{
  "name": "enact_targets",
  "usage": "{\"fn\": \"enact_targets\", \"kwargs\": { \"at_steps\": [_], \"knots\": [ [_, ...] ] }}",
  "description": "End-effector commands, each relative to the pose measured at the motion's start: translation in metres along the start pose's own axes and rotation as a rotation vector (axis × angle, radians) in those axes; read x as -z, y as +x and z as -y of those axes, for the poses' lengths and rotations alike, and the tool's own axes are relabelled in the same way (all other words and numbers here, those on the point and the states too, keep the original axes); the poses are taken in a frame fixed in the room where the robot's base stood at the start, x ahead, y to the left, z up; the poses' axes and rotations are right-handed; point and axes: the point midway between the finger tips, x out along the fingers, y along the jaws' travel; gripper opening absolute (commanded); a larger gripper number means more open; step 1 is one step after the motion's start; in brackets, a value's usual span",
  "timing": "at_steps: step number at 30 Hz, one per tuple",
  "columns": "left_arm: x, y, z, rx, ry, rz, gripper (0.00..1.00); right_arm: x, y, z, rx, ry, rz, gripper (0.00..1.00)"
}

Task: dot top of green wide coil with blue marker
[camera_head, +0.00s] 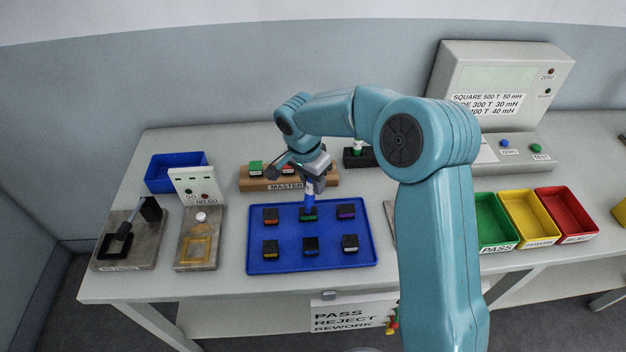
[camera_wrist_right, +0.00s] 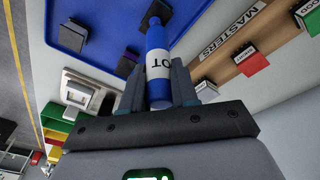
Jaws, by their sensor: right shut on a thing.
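My right gripper (camera_head: 314,172) is shut on the blue marker (camera_head: 309,199), which points down and has a white label. In the right wrist view the marker (camera_wrist_right: 158,62) sits between the two fingers (camera_wrist_right: 158,92). The green coil (camera_head: 308,217), a dark block with a green top, stands in the back middle of the blue tray (camera_head: 257,263). The marker's lower end is right over it; I cannot tell whether they touch. The marker partly hides the coil. My left gripper is not in view.
Other coils with orange (camera_head: 270,215), purple (camera_head: 346,212) and other tops share the tray. Behind it is the wooden masters block (camera_head: 258,184). A GO gauge (camera_head: 194,186) stands left. Green (camera_head: 495,222), yellow (camera_head: 527,218) and red (camera_head: 567,213) bins stand right.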

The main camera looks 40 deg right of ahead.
Motion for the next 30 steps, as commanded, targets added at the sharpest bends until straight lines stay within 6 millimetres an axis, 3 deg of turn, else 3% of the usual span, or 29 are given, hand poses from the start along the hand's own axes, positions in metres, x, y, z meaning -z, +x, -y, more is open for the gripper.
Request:
{"fn": "enact_targets", "kwargs": {
  "at_steps": [21,30],
  "knots": [
    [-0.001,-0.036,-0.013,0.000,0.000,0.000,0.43,0.010,-0.064,-0.003,0.003,0.000,-0.002,0.06],
    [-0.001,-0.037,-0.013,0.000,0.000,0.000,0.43,0.010,-0.068,-0.004,0.002,0.000,-0.001,0.06]
  ]
}}
